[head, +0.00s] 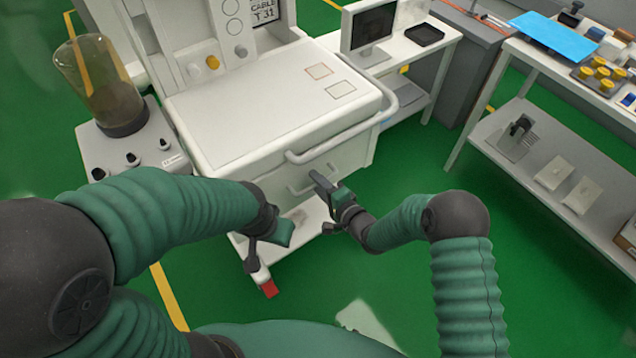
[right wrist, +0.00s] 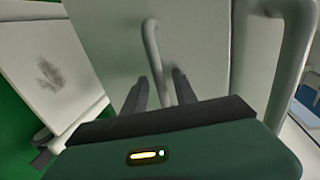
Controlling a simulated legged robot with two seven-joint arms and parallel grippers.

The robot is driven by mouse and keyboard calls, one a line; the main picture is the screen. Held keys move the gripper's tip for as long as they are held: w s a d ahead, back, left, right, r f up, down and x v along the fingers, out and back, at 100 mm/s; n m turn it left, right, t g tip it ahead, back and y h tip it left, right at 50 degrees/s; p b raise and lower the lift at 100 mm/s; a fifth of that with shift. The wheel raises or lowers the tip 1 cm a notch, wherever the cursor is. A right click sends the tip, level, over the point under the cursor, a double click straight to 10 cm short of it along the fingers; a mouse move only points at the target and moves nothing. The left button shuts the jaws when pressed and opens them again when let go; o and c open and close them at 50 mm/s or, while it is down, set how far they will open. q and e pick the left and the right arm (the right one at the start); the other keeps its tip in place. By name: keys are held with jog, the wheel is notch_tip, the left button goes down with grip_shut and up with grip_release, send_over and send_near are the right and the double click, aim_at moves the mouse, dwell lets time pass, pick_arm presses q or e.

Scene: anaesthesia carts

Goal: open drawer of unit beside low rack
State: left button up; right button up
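The white unit (head: 250,105) stands in the middle of the head view, with a thick rail along its top front edge. Below the rail is a drawer front with a thin grey handle (head: 297,190); the drawer looks shut. My right gripper (head: 320,181) is at this handle. In the right wrist view its two dark fingers (right wrist: 160,86) are apart, with the drawer handle (right wrist: 151,45) running between them; I cannot tell whether they touch it. My left gripper (head: 268,246) hangs in front of the unit's lower left, away from the handle; its fingers are unclear.
A low rack (head: 480,135) with a lower shelf stands at the right, bearing yellow-capped items and a blue sheet (head: 540,37). A white table with a monitor (head: 369,28) is behind. A clear canister (head: 100,85) stands left. Green floor is free between unit and rack.

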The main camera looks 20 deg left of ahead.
grip_shut()
jog(key=shift+s+f, duration=0.1)
dwell(1.1)
